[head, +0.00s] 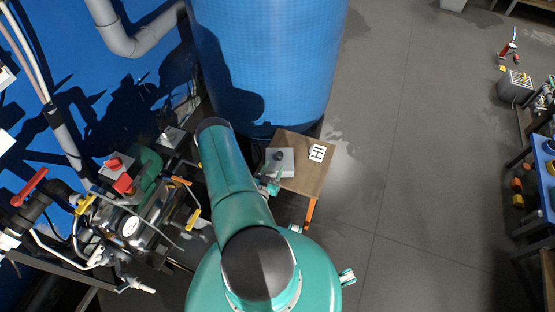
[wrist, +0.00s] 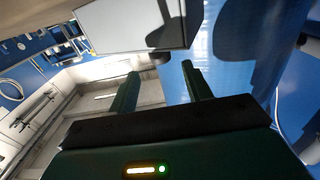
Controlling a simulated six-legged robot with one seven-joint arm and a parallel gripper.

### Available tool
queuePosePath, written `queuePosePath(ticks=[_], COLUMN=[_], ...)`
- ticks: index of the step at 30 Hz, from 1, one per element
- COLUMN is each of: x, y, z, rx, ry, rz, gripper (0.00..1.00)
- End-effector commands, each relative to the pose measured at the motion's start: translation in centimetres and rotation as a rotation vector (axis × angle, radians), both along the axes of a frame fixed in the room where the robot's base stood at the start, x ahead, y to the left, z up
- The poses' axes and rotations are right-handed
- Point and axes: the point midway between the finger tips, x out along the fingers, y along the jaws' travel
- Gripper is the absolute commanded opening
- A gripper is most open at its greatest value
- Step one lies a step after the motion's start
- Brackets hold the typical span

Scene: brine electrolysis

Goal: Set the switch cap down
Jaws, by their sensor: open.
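In the head view, a small dark round piece (head: 278,155), which may be the switch cap, sits on a light grey block (head: 287,168) on a small wooden table (head: 304,178). My gripper (head: 272,184) is small in that view, beside the front left of the block, partly hidden by my arm. In the wrist view my gripper (wrist: 160,70) has its two dark green fingers apart, with nothing between them. A pale grey panel (wrist: 110,28), with a dark shadow on its right part, lies beyond the fingertips. I cannot make out the cap in the wrist view.
A white card with a black mark (head: 317,153) lies on the table's right side. A large blue tank (head: 265,65) stands right behind the table. Piping and a metal vessel (head: 135,226) with red and yellow handles crowd the left.

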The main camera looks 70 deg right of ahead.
Motion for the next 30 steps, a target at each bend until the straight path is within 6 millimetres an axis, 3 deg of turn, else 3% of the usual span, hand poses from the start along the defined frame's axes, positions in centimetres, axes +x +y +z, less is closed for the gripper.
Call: queuePosePath(ticks=[3,9,20,23,25,30], x=[0.3,0.5,0.9,2.8,5.4,13.7], y=[2.3,4.3,4.2,3.2,2.0,-0.1], z=[0.0,0.0,0.2,1.1,2.4,6.7], rx=[0.002,0.000,0.003,0.028,0.061,0.188], ry=[0.001,0.000,-0.006,-0.033,-0.064,-0.145], rz=[0.003,0.001,0.003,0.018,0.040,0.128], gripper=[0.49,0.49,0.49,0.49,0.49,0.49])
